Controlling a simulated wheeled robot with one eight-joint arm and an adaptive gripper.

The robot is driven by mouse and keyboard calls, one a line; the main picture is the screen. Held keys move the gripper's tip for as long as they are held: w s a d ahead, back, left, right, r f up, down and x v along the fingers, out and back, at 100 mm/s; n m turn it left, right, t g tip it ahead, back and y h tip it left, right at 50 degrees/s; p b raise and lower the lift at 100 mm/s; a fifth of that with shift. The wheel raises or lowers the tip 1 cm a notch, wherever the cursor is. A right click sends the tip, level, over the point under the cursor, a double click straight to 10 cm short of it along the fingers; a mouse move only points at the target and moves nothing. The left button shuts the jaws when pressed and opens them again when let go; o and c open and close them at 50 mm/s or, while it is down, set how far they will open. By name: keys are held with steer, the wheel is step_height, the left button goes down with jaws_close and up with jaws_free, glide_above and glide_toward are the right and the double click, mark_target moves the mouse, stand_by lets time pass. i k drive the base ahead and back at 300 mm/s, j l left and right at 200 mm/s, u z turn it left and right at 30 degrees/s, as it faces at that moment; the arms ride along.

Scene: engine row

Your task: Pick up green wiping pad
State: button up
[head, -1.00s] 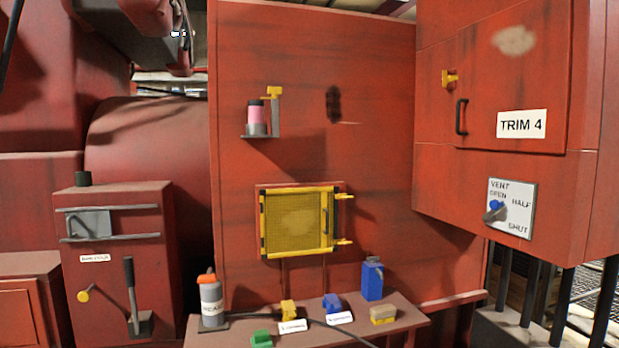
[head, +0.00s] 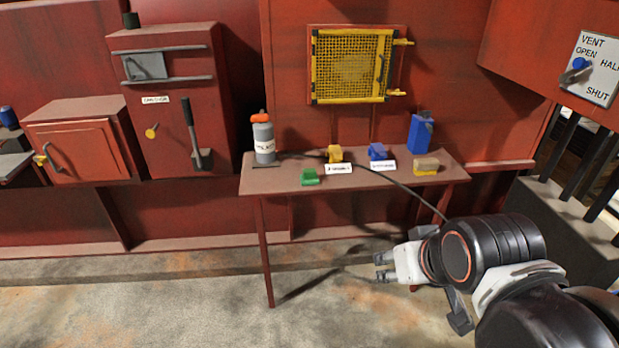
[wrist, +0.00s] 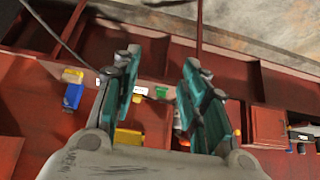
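The green wiping pad (head: 310,177) lies at the front left of the narrow red table (head: 285,185) in the head view. It also shows small in the wrist view (wrist: 162,92), in the gap between the fingers. My gripper (head: 381,267) is in front of the table, lower than its top and to the right of the pad, clear of it. In the wrist view my gripper's two teal-padded fingers (wrist: 160,62) are apart with nothing held between them.
On the table stand a grey bottle (head: 264,140) with an orange top, a yellow item (head: 335,154), a blue item (head: 377,151), a blue can (head: 420,133) and a tan-and-yellow block (head: 426,166). A dark cable (head: 400,186) crosses it. Floor in front is open.

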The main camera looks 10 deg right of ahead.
mark_target(308, 177)
steer(key=i+j+z, duration=0.35)
steer(key=i, duration=0.2)
steer(key=i+j+z, duration=0.75)
steer(key=i+j, duration=0.15)
steer(key=j, duration=0.15)
steer(key=k+l, duration=0.1)
steer(key=l, duration=0.2)
steer(key=u, duration=0.05)
